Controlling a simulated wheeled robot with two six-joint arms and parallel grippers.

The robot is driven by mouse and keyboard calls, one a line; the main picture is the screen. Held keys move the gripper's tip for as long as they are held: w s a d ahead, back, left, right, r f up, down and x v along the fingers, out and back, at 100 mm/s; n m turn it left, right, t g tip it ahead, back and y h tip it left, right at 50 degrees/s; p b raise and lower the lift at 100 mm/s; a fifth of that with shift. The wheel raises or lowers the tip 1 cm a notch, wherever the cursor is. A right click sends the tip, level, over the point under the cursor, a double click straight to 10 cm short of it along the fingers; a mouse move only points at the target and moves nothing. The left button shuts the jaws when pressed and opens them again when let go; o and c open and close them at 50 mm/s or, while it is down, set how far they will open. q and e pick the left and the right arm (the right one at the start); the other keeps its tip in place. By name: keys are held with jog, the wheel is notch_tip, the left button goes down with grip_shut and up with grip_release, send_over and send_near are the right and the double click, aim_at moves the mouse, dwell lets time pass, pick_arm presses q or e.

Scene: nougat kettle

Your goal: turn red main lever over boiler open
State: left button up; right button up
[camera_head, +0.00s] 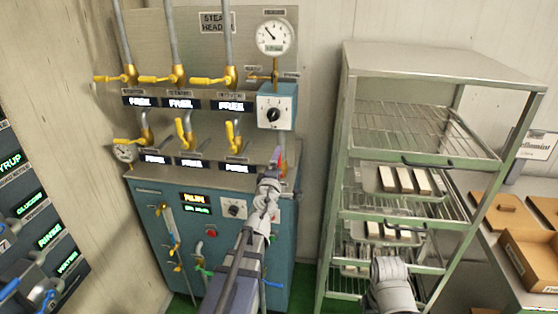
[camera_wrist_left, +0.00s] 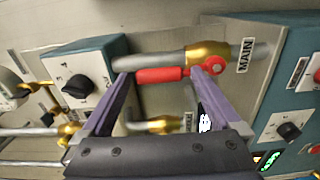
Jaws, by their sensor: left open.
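The red main lever (camera_wrist_left: 160,75) lies along a grey pipe with a brass fitting, beside a MAIN label (camera_wrist_left: 245,55), in the left wrist view. Its red hub (camera_wrist_left: 216,66) is at its right end. My left gripper (camera_wrist_left: 158,76) is open, with its purple fingertips at either end of the lever's visible length; I cannot tell whether they touch it. In the head view my left gripper (camera_head: 277,160) is at the boiler's right top edge and hides most of the lever. The blue boiler cabinet (camera_head: 150,215) stands below.
Yellow-handled valves (camera_head: 208,81) and displays line the steam header to the left. A dial box (camera_head: 275,108) sits just above the lever, under a round gauge (camera_head: 273,37). A metal rack (camera_head: 440,58) with trays stands close on the right.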

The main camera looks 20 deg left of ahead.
pick_arm(q)
jog(key=v, duration=0.4)
jog(key=shift+s+d, duration=0.15)
jog(key=shift+s, duration=0.25)
jog(key=s+d+f+n+g+y, duration=0.1)
jog(key=s+d+f+n+g, duration=0.25)
jog(key=n, duration=0.85)
jog(key=s+d+f+n+g+y, duration=0.1)
jog(key=s+d+f+n+g, duration=0.3)
jog(key=n, duration=0.7)
jog(key=d+f+n+g+y, duration=0.15)
jog(key=f+n, duration=0.45)
jog(key=n, duration=0.6)
jog(key=s+d+f+n+g+h, duration=0.3)
jog(key=s+d+n, duration=0.3)
jog(key=s+d, duration=0.2)
jog(key=s+d+f+n+g+h, duration=0.3)
jog(key=s+d+f+n+g, duration=0.2)
jog(key=s+d, duration=0.3)
jog(key=shift+s+d+f+n+g, duration=0.25)
jog(key=shift+d+n+g, duration=0.2)
jog(key=shift+n, duration=0.35)
